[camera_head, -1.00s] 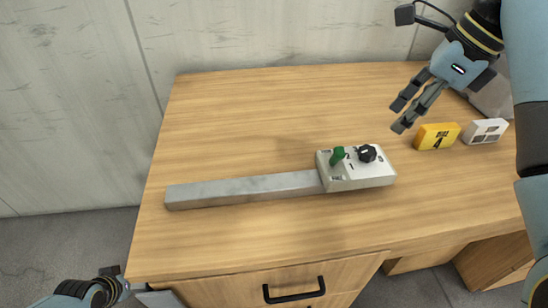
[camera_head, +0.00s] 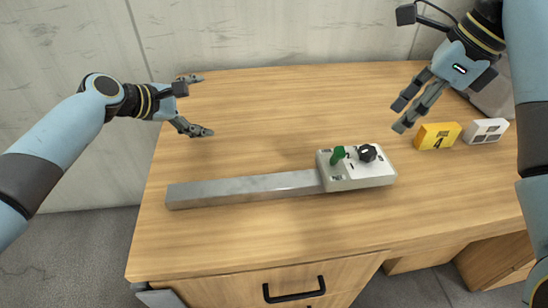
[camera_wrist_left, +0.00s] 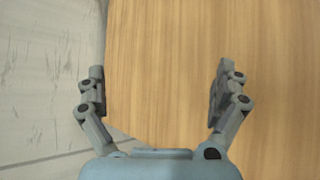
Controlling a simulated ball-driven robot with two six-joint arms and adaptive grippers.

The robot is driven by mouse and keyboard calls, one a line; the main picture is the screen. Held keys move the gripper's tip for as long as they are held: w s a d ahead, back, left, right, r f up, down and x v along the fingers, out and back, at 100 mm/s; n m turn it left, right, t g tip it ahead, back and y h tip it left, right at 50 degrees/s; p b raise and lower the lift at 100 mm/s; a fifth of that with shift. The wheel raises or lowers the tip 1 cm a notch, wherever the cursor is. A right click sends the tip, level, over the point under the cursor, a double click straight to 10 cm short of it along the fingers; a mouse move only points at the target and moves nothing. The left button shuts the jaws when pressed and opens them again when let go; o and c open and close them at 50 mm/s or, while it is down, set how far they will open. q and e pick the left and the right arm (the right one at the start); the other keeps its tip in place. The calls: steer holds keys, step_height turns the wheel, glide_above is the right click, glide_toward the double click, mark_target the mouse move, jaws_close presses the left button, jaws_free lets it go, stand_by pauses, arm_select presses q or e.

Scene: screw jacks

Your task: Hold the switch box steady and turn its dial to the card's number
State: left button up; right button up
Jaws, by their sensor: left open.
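The white switch box (camera_head: 376,176) sits on the table at the right end of a long grey bar (camera_head: 245,189). On its top are a black dial (camera_head: 367,153) and a green knob or lever (camera_head: 338,154). The yellow card (camera_head: 427,137) stands to the right and appears to read 4. My left gripper (camera_head: 203,105) is open and empty over the table's back left, well away from the box; its spread fingers show in the left wrist view (camera_wrist_left: 160,92). My right gripper (camera_head: 399,116) is above the table between box and card; its fingers look slightly apart with nothing between them.
A white block (camera_head: 486,131) with grey patches lies right of the card. The wooden table (camera_head: 290,110) is clear behind the bar and along its front. A wall (camera_head: 280,30) stands behind. A drawer with a black handle (camera_head: 294,291) is in front.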

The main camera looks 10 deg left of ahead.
arm_select(q)
steer(key=s+d+g+h, duration=0.1)
steer(key=s+d, duration=0.1)
steer(key=d, duration=0.2)
steer(key=s+d+n+g+h, duration=0.1)
steer(key=s+d+h, duration=0.1)
steer(key=d, duration=0.3)
steer(key=s+d+n+g+h, duration=0.1)
steer(key=s+d, duration=0.3)
steer(key=shift+d+r+g+h, duration=0.25)
steer(key=shift+d+g+h, duration=0.05)
steer(key=shift+d+h, duration=0.1)
steer(key=n+g+h, duration=0.1)
steer(key=g+h, duration=0.1)
glide_toward(321, 169)
steer(key=shift+w+a+r, duration=0.15)
steer(key=shift+w+r, duration=0.05)
steer(key=shift+w, duration=0.2)
steer(key=shift+s+d+f, duration=0.15)
steer(key=shift+s+d, duration=0.05)
steer(key=shift+d, duration=0.1)
steer(key=x, duration=1)
steer(key=shift+d+f, duration=0.25)
steer(key=c, duration=1.5)
